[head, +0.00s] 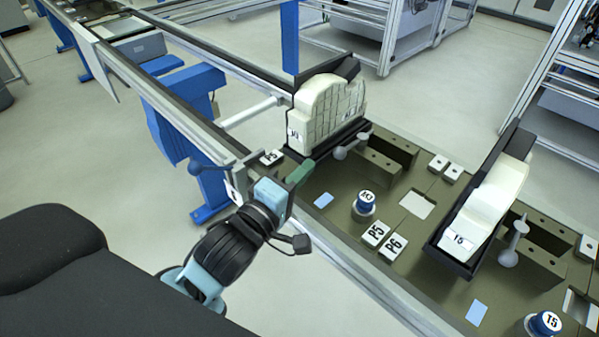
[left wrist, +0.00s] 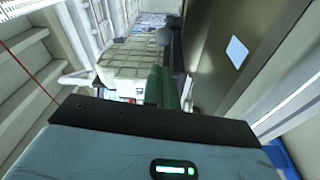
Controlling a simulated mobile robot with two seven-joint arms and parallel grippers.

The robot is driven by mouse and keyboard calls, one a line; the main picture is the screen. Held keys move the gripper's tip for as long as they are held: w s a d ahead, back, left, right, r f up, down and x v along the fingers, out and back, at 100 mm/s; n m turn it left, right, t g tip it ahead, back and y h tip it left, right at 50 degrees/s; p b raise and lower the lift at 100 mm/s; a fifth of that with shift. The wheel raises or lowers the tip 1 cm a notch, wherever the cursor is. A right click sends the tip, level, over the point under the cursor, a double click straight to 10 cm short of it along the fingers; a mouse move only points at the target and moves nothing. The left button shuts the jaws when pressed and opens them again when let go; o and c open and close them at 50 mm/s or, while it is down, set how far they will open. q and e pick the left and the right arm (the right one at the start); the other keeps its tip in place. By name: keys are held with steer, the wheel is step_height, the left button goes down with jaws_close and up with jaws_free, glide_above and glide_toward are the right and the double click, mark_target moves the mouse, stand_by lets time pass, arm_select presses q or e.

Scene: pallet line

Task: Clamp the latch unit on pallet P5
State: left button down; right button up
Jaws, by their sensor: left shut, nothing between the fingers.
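Pallet P5 (head: 335,178) is the olive-green plate left of the P5 label (head: 376,233). On its far side, a white ribbed block (head: 326,112) stands upright in a black holder; it also shows in the left wrist view (left wrist: 125,68). A grey ball-ended clamp handle (head: 352,147) is beside the block's lower right. My left gripper (head: 301,172) has green fingers, shut and empty, close to the holder's near end. Its fingers also show in the left wrist view (left wrist: 160,88), partly covering the block. I cannot tell if they touch the holder. My right gripper is out of view.
A second white block (head: 485,205) leans in a black holder on the pallet P6 side, with its own grey handle (head: 515,243). Blue-topped knobs (head: 365,203) (head: 543,324) stand up from the plates. A conveyor rail (head: 345,265) runs along the near edge.

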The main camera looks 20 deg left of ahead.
arm_select(q)
glide_toward(356, 141)
steer(key=w+a, duration=0.1)
steer(key=w+a+r, duration=0.1)
steer(key=a, duration=0.1)
steer(key=shift+w, duration=0.15)
steer(key=shift+p+x, duration=0.3)
steer(key=shift+x, duration=0.45)
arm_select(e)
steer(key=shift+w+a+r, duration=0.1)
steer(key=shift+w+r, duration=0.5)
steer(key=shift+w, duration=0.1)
